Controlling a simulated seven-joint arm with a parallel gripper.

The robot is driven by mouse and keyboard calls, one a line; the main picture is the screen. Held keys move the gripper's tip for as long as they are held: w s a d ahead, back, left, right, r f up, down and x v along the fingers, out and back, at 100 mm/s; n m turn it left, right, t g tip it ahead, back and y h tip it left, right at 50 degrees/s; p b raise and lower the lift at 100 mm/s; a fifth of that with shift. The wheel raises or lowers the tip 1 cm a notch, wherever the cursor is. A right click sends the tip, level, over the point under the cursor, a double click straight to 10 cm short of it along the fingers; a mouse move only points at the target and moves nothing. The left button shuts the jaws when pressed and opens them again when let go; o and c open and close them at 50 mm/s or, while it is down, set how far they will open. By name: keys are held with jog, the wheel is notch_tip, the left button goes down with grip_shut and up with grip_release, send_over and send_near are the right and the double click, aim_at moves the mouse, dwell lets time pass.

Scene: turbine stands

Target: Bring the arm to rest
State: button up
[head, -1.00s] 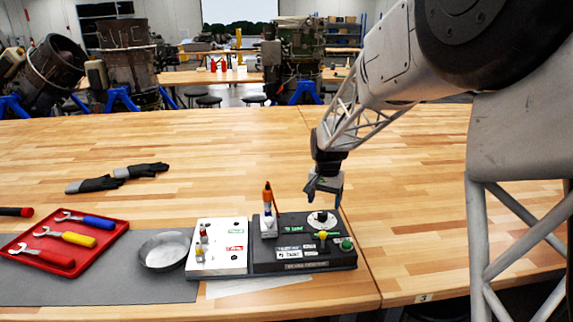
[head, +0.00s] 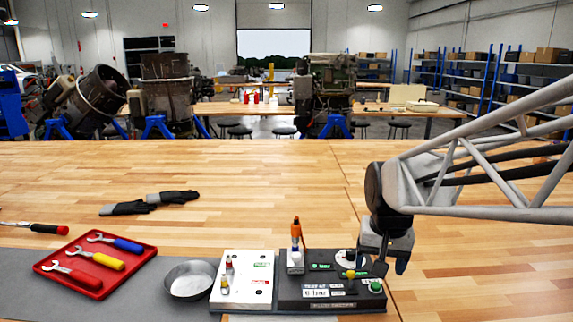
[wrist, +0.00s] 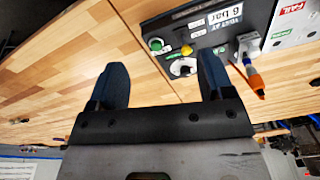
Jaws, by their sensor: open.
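My gripper (head: 388,262) is open and empty. In the head view it hangs at the right end of the dark test box (head: 300,290), close to its knobs. In the wrist view the two dark blue fingers of my gripper (wrist: 160,85) stand wide apart with nothing between them. Beyond the fingers, the test box (wrist: 205,30) shows a green button, a yellow lever and a round white dial. My arm reaches in from the right side of the head view.
A white panel (head: 242,285) with small fittings adjoins the test box. Left of it are a metal bowl (head: 190,282) and a red tray (head: 95,263) of wrenches. Black gloves (head: 150,202) lie farther back. The table's middle and right are clear.

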jog(key=s+f+n+t, duration=0.1)
jog(key=s+n, duration=0.1)
jog(key=s, duration=1.5)
jog(key=shift+a, duration=0.15)
